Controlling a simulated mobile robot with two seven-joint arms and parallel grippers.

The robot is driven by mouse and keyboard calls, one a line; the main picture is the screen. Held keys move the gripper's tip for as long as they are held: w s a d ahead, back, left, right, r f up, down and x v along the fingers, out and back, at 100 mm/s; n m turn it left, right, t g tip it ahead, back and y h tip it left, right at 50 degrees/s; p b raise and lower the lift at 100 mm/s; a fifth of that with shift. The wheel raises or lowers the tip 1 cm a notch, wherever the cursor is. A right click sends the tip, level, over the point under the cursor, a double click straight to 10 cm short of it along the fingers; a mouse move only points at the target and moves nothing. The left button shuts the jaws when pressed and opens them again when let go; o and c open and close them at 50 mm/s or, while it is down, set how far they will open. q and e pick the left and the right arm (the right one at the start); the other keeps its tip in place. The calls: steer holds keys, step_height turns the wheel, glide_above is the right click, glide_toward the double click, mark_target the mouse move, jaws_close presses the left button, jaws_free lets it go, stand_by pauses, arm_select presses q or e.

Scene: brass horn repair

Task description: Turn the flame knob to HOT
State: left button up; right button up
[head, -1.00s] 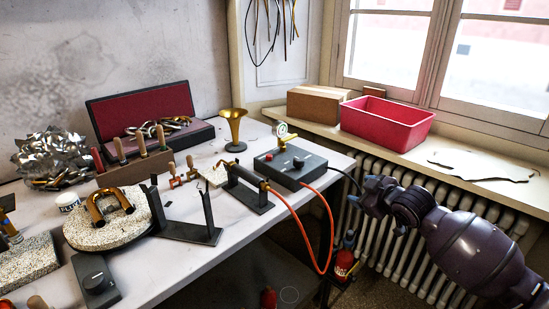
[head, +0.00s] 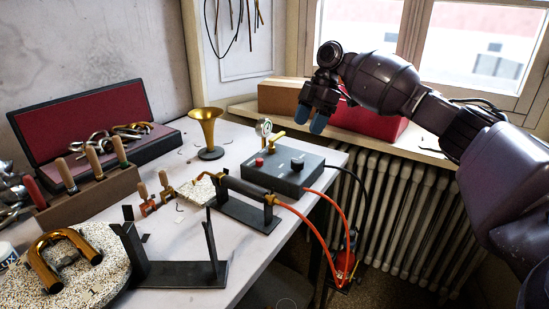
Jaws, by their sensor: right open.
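A dark grey control box (head: 282,175) sits near the right end of the bench. A black knob (head: 297,164) stands on its top, which I take as the flame knob; its marks are too small to read. A red button (head: 259,162), a brass valve (head: 276,141) and a round gauge (head: 264,127) are also on the box. My right gripper (head: 311,120) is open and empty, above and slightly right of the knob, with blue fingertips pointing down and apart from it. My left gripper is out of view.
A brass bell (head: 207,128) stands at left.

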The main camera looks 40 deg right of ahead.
steer(key=s, duration=0.1)
glide_above(297, 160)
steer(key=d, duration=0.3)
steer(key=shift+n, duration=0.3)
steer(key=f, duration=0.2)
steer(key=f+b, duration=0.1)
steer(key=f, duration=0.1)
steer(key=shift+s+a+f, duration=0.15)
steer(key=shift+a+f, duration=0.05)
steer(key=shift+f, duration=0.1)
steer(key=x, duration=0.4)
steer(key=shift+a+f+b, duration=0.15)
steer(key=shift+f+b, duration=0.15)
steer(key=shift+b, duration=0.1)
steer(key=shift+a+f, duration=0.25)
steer(key=shift+f, duration=0.2)
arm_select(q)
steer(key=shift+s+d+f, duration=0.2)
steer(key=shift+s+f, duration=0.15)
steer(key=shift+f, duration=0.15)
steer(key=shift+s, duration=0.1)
arm_select(e)
steer(key=c, duration=0.9)
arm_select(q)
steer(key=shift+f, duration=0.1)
